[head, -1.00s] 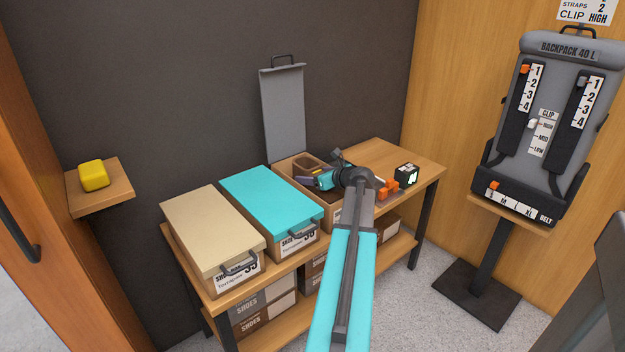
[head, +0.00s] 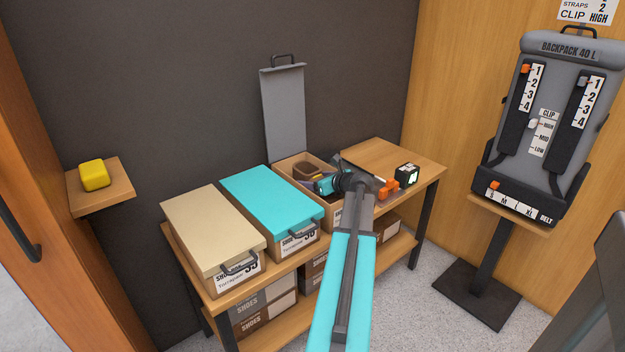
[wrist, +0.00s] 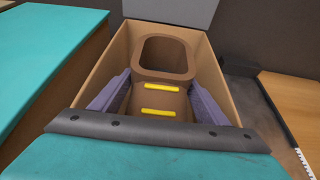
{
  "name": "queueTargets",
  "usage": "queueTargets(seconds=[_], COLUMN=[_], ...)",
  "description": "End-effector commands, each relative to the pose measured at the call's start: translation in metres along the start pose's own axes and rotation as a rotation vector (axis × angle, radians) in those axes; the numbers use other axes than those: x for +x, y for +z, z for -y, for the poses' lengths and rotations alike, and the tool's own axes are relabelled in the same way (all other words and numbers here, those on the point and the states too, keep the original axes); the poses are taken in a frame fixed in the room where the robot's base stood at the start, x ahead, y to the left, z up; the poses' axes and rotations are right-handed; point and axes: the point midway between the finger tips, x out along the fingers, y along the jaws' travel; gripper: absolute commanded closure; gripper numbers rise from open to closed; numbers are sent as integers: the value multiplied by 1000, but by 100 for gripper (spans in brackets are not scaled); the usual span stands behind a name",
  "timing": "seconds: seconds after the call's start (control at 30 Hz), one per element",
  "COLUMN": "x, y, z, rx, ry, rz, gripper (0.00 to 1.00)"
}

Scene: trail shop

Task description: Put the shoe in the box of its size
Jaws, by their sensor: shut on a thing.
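The brown shoe (wrist: 163,58) with two yellow bars across it is between the purple-grey fingers of my gripper (wrist: 158,92), which is shut on it. The shoe (head: 306,170) is within the walls of the open box (head: 283,168), at the right of the row of boxes. Whether it touches the floor of the box is hidden. The grey lid (head: 284,105) of this box stands upright behind it. The box's front label is mostly hidden by my arm. A closed tan box (head: 208,228) and a closed turquoise box (head: 270,205) stand to its left.
The wooden table (head: 392,158) has a dark plate, orange blocks (head: 388,188) and a small lit display (head: 408,175) right of the open box. More shoe boxes (head: 262,310) are on the lower shelf. A yellow block (head: 94,175) and a backpack stand (head: 545,125) are off to the sides.

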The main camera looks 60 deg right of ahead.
Motion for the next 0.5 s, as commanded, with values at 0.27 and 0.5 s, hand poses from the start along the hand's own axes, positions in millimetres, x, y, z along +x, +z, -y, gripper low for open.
queueTargets(seconds=[0.27,0.5], x=[0,0], y=[-1,-1], z=[0,0], rx=[0,0], ry=[0,0], rz=[0,0], gripper=[13,13])
